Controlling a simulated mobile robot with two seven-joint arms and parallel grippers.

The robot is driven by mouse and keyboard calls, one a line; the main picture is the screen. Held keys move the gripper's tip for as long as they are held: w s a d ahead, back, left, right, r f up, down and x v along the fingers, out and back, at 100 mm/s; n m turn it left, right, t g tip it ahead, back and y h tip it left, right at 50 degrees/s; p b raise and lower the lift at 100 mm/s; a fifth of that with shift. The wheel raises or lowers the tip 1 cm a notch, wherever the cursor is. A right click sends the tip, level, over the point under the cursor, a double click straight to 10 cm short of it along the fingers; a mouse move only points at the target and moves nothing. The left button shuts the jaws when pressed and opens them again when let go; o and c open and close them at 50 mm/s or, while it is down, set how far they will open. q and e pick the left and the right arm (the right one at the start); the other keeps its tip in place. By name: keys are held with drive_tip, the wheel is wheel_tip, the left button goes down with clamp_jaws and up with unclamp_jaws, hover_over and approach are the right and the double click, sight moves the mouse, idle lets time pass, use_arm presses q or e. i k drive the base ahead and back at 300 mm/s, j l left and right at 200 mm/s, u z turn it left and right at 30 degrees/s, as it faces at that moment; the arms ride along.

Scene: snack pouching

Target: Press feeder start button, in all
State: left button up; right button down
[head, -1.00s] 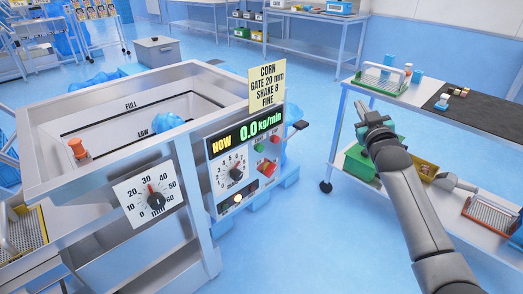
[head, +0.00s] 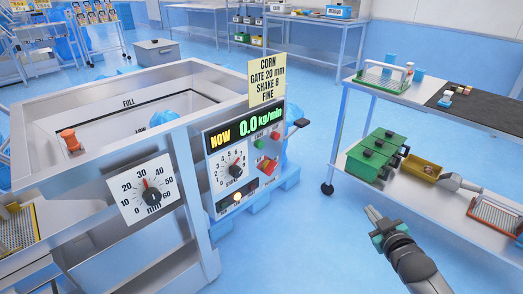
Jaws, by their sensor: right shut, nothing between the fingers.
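The feeder (head: 70,166) stands at left, a grey open-topped hopper with a control panel (head: 222,141) on its front. The panel display (head: 258,123) reads NOW 0.0 kg/min. The gate dial (head: 154,196) points near 30 mm. A yellow card (head: 267,81) reads CORN, GATE 20 mm, SHAKE 8, FINE. My right gripper (head: 371,212) is shut and empty, low over the floor, right of and apart from the panel. My left gripper is out of view.
A black handle (head: 301,123) juts from the feeder's right side. Blue floor lies open between feeder and table.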

sight(260, 145)
drive_tip(key=i+j, duration=0.95)
drive_tip(key=j, duration=0.25)
